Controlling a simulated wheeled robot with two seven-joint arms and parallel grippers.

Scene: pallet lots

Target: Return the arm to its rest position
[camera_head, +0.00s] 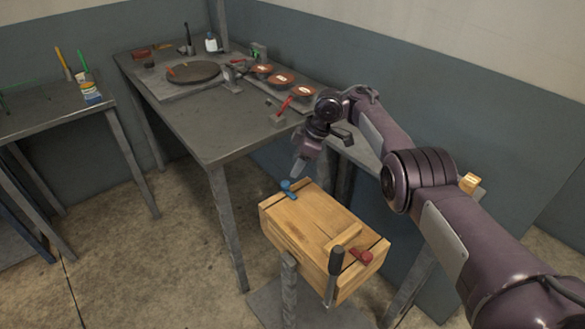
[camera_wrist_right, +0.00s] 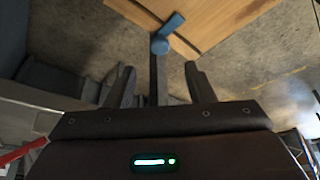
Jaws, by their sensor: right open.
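My right arm (camera_head: 455,235) comes in from the lower right in the head view and reaches over the floor beside the wooden block. My right gripper (camera_head: 300,166) points down, just above and behind the block's far left corner. In the right wrist view the gripper (camera_wrist_right: 160,84) shows two fingers spread apart with nothing held between them. A blue lever piece (camera_head: 288,188) sits at the block's far left corner. It also shows in the right wrist view (camera_wrist_right: 166,36), beyond the fingertips. My left gripper is not in view.
The wooden block (camera_head: 310,215) stands on a stand and carries a red piece (camera_head: 362,256) and a black-handled lever (camera_head: 336,262). A grey table (camera_head: 225,135) with a round plate (camera_head: 194,72) and several red-topped discs stands behind. A side table (camera_head: 50,108) is at left.

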